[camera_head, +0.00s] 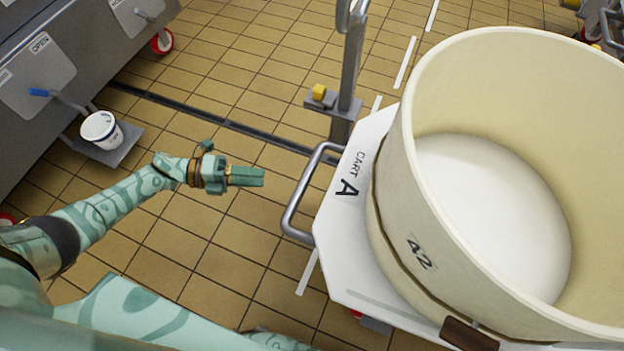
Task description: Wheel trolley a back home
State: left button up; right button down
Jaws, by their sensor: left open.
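Trolley A is a white cart marked "CART A" (345,240) on the right, with a grey metal bar handle (297,196) on its left side. A large cream tub marked "42" (400,215) stands on it and holds something white and smooth. My left gripper (255,176) is open and empty. It is left of the handle in the picture, apart from it, with floor showing between. My right gripper is not in view. The cart's wheels are mostly hidden.
A metal post with a yellow knob (319,92) stands close behind the handle. A steel vat (60,60) is at upper left, with a white bucket (102,130) on a small shelf. A dark drain (215,118) crosses the tiled floor. White dashes (405,62) mark the floor.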

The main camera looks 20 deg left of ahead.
aim_at(307, 183)
pick_arm(q)
jog(key=b+x, duration=0.1)
jog(key=x, duration=1.2)
jog(key=shift+f+b, duration=0.1)
jog(key=shift+b, duration=0.3)
jog(key=shift+w+d, duration=0.1)
jog(key=shift+d, duration=0.3)
grip_shut()
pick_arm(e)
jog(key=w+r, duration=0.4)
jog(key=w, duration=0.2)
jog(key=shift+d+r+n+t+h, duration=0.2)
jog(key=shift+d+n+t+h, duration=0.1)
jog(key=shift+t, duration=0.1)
